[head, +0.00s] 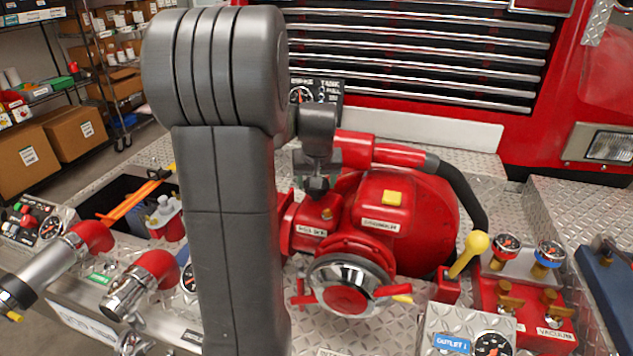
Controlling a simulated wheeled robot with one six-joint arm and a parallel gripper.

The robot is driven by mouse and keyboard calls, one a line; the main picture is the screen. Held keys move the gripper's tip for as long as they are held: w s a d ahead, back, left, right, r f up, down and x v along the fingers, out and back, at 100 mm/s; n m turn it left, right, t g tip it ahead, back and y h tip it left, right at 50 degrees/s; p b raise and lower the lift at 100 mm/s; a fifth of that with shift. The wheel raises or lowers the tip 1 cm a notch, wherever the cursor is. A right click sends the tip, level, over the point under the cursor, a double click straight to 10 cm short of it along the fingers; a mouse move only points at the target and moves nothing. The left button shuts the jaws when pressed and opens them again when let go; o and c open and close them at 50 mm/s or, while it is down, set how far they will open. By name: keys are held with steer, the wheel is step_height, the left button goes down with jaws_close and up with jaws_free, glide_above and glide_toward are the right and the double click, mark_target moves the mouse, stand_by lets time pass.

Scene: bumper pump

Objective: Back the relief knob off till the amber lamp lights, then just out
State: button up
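My gripper (317,172) is a dark shape hanging in front of the red pump housing, just right of my arm. It is small and shadowed, so I cannot tell whether its fingers are apart or closed. A dark knob-like part (316,187) shows right under it, on or just above the housing; I cannot tell whether they touch or whether this is the relief knob. A small amber piece (327,213), possibly the lamp, sits just below on the housing, above a white label (311,230) too small to read surely. I cannot tell whether it is lit.
The red pump (420,215) has a chrome-rimmed cap (347,286) in front. A yellow-knobbed lever (477,243) and gauges (507,247) stand to the right. Chrome pipes with red elbows (155,266) are at left. My arm blocks the middle left.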

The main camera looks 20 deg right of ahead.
steer(key=o, duration=1)
steer(key=shift+c, duration=0.2)
steer(key=b+v, duration=0.1)
steer(key=v, duration=1.3)
steer(key=shift+f, duration=0.15)
steer(key=p+x, duration=0.1)
steer(key=x, duration=1.2)
steer(key=shift+w+f, duration=0.2)
steer(key=shift+f, duration=0.1)
